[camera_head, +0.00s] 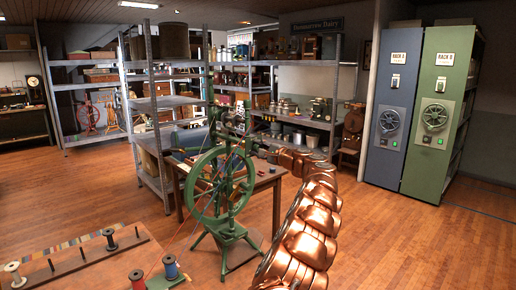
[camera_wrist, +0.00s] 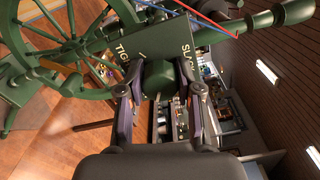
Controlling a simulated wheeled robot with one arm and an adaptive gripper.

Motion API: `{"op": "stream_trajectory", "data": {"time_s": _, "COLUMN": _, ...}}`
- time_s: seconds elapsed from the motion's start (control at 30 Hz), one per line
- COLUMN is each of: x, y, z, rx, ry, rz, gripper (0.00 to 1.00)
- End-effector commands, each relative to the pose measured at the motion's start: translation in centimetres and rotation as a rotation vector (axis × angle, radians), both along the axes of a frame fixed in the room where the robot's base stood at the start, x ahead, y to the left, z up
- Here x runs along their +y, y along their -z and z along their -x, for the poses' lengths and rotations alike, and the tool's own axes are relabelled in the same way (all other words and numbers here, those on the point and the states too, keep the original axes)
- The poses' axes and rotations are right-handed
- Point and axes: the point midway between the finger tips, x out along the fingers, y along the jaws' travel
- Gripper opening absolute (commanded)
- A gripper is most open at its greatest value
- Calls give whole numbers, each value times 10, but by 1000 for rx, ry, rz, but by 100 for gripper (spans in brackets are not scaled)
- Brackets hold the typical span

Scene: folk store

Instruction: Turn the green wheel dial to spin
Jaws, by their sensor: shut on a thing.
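A green spinning wheel (camera_head: 228,229) stands at the middle of the head view, with a large spoked wheel and a three-legged base. In the wrist view, a dark green plate (camera_wrist: 160,42) on its frame has light lettering, partly covered, starting "TIG" on the left and "SL" on the right. A short light mark lies between the words. A green dial knob (camera_wrist: 158,80) sticks out below the plate. My gripper (camera_wrist: 161,74) is shut on this knob, one finger on each side. In the head view the knob is too small to make out near my arm's end.
A wooden table (camera_head: 265,182) stands just behind the spinning wheel. A wooden rack (camera_head: 85,262) with spools is at the front left. Metal shelves (camera_head: 165,105) fill the back. Blue (camera_head: 386,150) and green (camera_head: 425,165) racks with handwheels stand at the right. Floor there is clear.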

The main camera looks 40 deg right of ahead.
Motion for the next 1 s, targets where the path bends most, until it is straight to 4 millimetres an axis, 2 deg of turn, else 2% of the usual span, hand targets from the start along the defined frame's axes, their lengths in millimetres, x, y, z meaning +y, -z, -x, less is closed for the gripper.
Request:
{"op": "stream_trajectory", "data": {"time_s": 0.33, "x": 0, "y": -1, "z": 0, "rx": -1, "ry": 1, "rz": -1, "gripper": 0}}
{"op": "stream_trajectory", "data": {"time_s": 0.37, "x": 0, "y": -1, "z": 0, "rx": -1, "ry": 1, "rz": -1, "gripper": 38}}
{"op": "stream_trajectory", "data": {"time_s": 0.6, "x": 0, "y": 0, "z": 0, "rx": -1, "ry": 0, "rz": -1, "gripper": 61}}
{"op": "stream_trajectory", "data": {"time_s": 1.0, "x": -1, "y": -1, "z": 4, "rx": -1, "ry": 1, "rz": -1, "gripper": 61}}
